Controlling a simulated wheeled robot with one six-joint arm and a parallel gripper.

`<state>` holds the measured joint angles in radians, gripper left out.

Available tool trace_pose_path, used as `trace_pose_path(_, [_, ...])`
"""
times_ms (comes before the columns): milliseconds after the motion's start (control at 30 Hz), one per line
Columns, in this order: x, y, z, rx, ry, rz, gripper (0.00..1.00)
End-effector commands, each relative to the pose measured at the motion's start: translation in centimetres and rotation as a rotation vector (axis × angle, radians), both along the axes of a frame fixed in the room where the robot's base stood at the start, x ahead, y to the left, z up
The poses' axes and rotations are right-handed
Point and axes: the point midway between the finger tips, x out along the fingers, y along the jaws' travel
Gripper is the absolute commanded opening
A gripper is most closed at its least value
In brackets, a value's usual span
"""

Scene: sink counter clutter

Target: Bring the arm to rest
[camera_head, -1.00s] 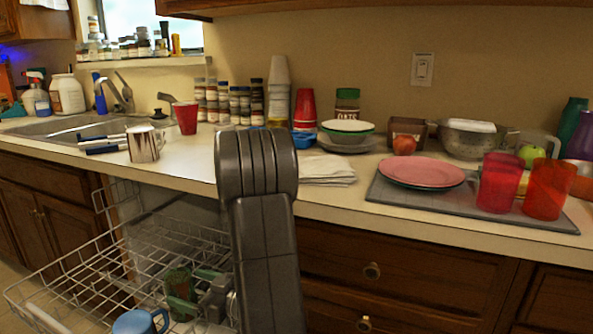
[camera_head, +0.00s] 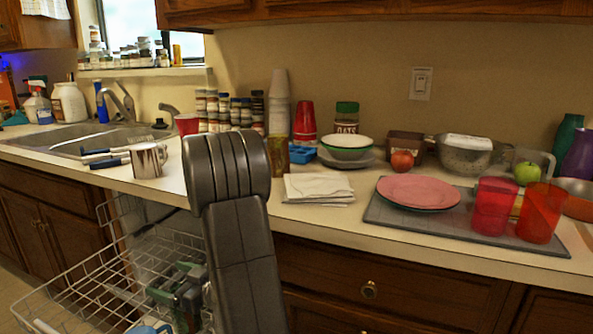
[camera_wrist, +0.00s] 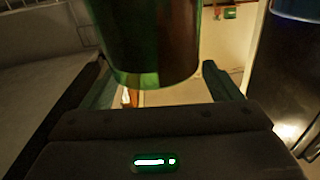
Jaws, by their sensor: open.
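My gripper (camera_wrist: 155,76) shows in the wrist view with its two fingers apart, so it is open. A green-brown, rounded, cup-like thing (camera_wrist: 150,45) fills the space between and beyond the fingers. I cannot tell whether a finger touches it. In the head view my arm rises in front of the counter and its lower part goes down past the dishwasher rack (camera_head: 75,285). Dark green shapes (camera_head: 165,290) show in the rack beside my arm; I cannot tell gripper from dishes there.
A metal mug (camera_head: 148,160), a red cup (camera_head: 187,124), an amber glass (camera_head: 278,156) and a folded cloth (camera_head: 318,188) stand close behind my arm. Pink plate (camera_head: 418,191) and red cups (camera_head: 494,205) are at right. A dark cylinder (camera_wrist: 292,70) is at the wrist view's right.

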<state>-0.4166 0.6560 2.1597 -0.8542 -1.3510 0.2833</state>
Motion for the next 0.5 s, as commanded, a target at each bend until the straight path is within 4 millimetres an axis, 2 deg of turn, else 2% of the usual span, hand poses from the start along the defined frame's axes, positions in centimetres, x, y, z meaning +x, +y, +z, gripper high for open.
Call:
trace_pose_path(33, [0.0,0.0,1.1,0.000,0.000,0.000,0.84])
trace_pose_path(233, [0.0,0.0,2.9,0.000,0.000,0.000,0.84])
trace_pose_path(500, [0.0,0.1,3.0,0.002,0.002,0.000,0.84])
